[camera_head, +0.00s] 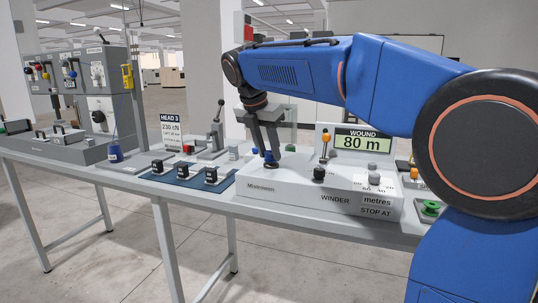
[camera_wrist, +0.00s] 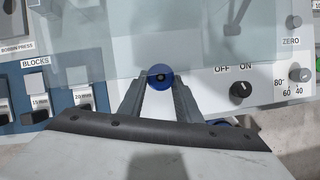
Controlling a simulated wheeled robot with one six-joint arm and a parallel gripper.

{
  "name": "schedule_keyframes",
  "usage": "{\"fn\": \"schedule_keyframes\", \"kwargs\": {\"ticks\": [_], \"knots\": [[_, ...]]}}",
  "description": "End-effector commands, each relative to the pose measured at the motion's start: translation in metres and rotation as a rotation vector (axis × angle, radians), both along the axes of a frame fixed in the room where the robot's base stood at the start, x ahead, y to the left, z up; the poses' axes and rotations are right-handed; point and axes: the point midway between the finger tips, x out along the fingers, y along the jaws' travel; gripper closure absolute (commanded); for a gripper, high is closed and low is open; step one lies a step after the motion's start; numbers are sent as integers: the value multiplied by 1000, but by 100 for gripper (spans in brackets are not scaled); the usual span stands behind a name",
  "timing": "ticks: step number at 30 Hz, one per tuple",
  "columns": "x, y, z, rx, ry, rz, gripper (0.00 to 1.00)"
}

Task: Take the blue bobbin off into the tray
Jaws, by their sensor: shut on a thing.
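The blue bobbin (camera_wrist: 161,72) sits between the fingertips of my gripper (camera_wrist: 160,82) in the wrist view, with its round end and dark centre facing the camera. In the head view my gripper (camera_head: 271,150) points down over the left part of the white winder (camera_head: 300,184), shut on the bobbin (camera_head: 270,157), which is mostly hidden by the fingers. I cannot tell whether the bobbin is still on its spindle. I cannot make out the tray for certain.
A dark blue mat (camera_head: 225,186) with several black blocks lies left of the winder. A see-through panel (camera_wrist: 110,40) crosses the upper wrist view. The winder's display (camera_head: 362,141) reads 80 m. A dark blue spool (camera_head: 115,153) stands further left.

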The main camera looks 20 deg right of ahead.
Motion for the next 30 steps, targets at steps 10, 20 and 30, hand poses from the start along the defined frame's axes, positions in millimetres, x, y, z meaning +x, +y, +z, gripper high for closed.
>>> {"fn": "schedule_keyframes", "kwargs": {"ticks": [10, 20, 30], "knots": [[-12, 15, 26, 0, 0, 3, 90], [-52, 65, 26, 0, 0, 5, 90], [-94, 116, 25, 0, 0, 4, 90]]}}
